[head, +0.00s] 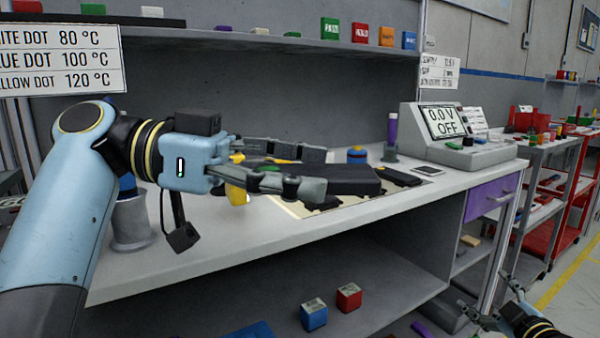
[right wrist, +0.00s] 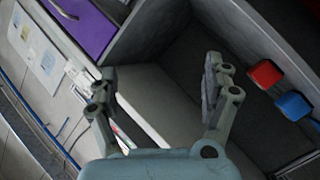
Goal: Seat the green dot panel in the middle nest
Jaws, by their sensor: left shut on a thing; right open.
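My left gripper (head: 310,171) is shut on a dark flat panel (head: 353,180), held over the workbench. No green dot shows on the panel from this side. Below and around it is a pale, lit work area (head: 286,206) with dark pieces on it, one (head: 400,177) to the right of the panel and one (head: 322,204) under the gripper. The middle nest is not clearly visible; the panel and gripper cover much of this area. My right gripper (head: 488,318) is at the lower right, low in front of the bench. It is open and empty in the right wrist view (right wrist: 160,80).
A power supply (head: 455,133) reading 0.0 V OFF stands at the bench's right end, with a phone-like device (head: 428,170) before it. A purple-capped cylinder (head: 391,135) stands behind. Blue (head: 314,316) and red (head: 349,297) cubes sit on the lower shelf. A purple drawer (head: 490,196) is at right.

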